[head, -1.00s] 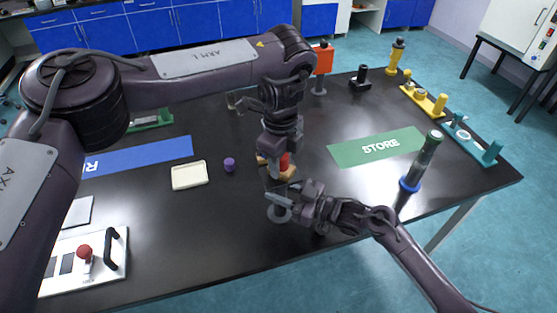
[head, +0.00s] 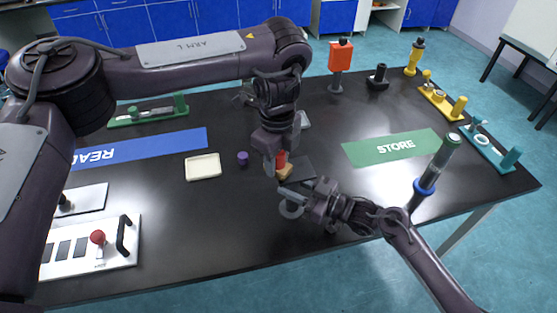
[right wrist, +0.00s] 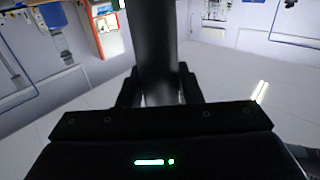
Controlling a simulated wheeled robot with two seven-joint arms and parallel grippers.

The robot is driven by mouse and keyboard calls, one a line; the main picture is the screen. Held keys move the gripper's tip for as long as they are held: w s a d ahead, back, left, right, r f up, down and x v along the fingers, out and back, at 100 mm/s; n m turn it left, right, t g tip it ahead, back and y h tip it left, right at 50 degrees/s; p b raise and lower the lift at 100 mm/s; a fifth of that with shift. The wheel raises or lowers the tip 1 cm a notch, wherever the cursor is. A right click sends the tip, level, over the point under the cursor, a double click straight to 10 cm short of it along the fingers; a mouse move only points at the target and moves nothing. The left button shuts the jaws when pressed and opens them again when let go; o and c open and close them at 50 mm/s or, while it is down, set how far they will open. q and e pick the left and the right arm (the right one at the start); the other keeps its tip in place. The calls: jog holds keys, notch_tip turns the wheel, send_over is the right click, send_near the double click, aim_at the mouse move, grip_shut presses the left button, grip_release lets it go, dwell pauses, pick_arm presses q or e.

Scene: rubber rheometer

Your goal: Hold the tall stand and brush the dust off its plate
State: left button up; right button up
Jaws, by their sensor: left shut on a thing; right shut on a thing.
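My left gripper (head: 277,150) is shut on a brush (head: 285,172), seen as a red piece and a pale wooden block below the fingers. The brush is at the left part of a dark flat plate (head: 304,167); I cannot tell whether it touches it. My right gripper (head: 288,192) is shut on a dark upright post, which shows between its fingers in the right wrist view (right wrist: 156,45). This looks like the tall stand; its grey round base (head: 291,209) shows below the right gripper. Most of the post is hidden in the head view. Dust cannot be made out.
A cream tray (head: 203,167) and a purple knob-like piece (head: 243,158) lie to the left. An orange-headed stand (head: 340,58) stands at the back. A green STORE mat (head: 365,155) is right. A white panel (head: 70,262) with a red knob is front left.

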pick_arm(q)
jog(key=shift+d+r, duration=0.1)
jog(key=shift+r, duration=2.45)
jog(key=shift+r, duration=1.5)
pick_arm(e)
jog(key=shift+s, duration=0.1)
jog(key=o, duration=1.2)
